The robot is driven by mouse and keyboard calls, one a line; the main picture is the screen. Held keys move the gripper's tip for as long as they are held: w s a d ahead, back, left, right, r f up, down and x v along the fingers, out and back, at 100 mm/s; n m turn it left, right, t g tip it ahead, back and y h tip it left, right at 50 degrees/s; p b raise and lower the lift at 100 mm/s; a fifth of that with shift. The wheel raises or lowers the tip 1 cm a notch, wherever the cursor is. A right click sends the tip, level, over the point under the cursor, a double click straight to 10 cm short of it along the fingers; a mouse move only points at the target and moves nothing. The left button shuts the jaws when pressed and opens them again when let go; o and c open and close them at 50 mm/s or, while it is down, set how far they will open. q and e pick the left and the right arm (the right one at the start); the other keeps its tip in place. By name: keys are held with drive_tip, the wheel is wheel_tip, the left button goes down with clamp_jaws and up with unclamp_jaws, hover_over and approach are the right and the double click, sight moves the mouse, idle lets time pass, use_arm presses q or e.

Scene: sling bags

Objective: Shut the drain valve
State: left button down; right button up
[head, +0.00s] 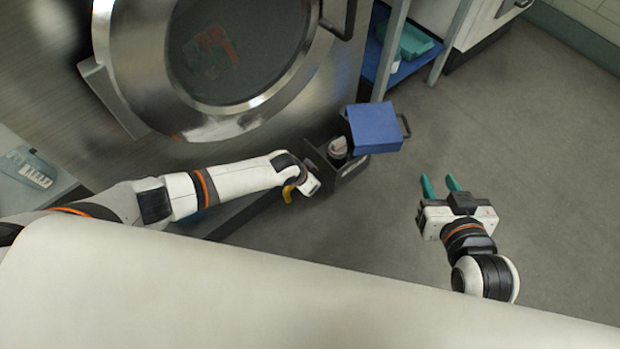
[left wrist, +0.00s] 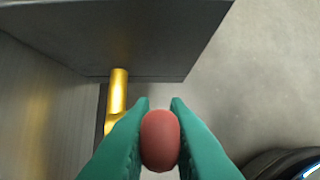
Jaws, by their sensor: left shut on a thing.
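In the left wrist view, the teal fingers of my left gripper (left wrist: 160,103) are closed on both sides of a rounded red knob (left wrist: 160,140), which looks like the end of the valve handle. A brass pipe (left wrist: 117,95) stands just beyond, under a dark grey housing (left wrist: 140,35). In the head view, a yellow brass part (head: 289,192) shows beside my left wrist below the big machine; the left fingertips and the red knob are hidden there. My right gripper (head: 439,182) is open and empty above bare floor.
The steel machine (head: 130,160) with a round door (head: 240,118) fills the upper left. A dark open box (head: 352,168) with a blue lid (head: 373,127) juts out beside my left wrist. A shelf rack (head: 397,70) stands behind. The floor at right is clear.

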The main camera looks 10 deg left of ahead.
drive_tip(key=shift+s+f, duration=0.1)
idle(0.3)
use_arm(q)
drive_tip(key=c, duration=1.4)
unclamp_jaws()
